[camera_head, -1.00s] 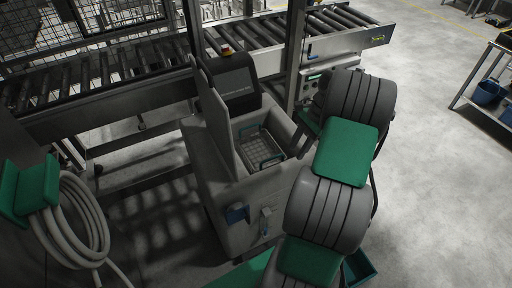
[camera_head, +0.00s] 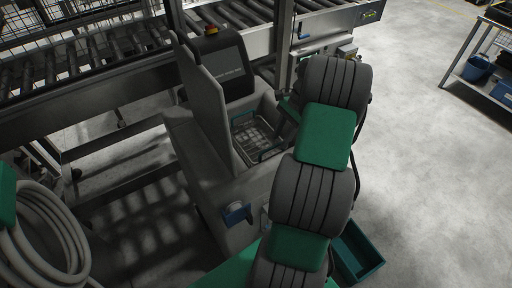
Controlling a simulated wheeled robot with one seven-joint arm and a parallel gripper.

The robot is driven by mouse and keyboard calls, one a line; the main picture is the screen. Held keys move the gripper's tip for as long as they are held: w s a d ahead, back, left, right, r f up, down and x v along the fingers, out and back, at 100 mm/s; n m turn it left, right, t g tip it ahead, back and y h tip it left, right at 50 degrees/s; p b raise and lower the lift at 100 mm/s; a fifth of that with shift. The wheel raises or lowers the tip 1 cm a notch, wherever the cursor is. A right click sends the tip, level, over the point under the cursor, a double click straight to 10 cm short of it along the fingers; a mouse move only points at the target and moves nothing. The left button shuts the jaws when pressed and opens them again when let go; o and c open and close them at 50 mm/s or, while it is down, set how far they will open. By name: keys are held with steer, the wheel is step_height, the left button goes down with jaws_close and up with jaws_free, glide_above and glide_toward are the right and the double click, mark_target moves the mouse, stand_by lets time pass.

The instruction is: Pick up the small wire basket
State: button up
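The small wire basket (camera_head: 254,138) sits inside the open grey machine in the middle of the head view. It is a shallow mesh basket with teal handles, and its right side is partly hidden by my arm. My arm reaches over the right side of the machine and bends down toward the opening. My gripper is hidden behind the arm links, so I cannot see its fingers or whether it touches the basket.
The machine's raised lid (camera_head: 204,103) stands left of the opening, beside a dark screen (camera_head: 223,73). Roller conveyors (camera_head: 120,45) run behind. A coiled hose (camera_head: 42,240) hangs at lower left. A teal bin (camera_head: 357,252) is at lower right.

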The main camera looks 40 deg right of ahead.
steer(key=x, duration=0.8)
steer(key=shift+w+d, duration=0.1)
jaws_close()
steer(key=shift+r, duration=0.1)
stand_by(1.0)
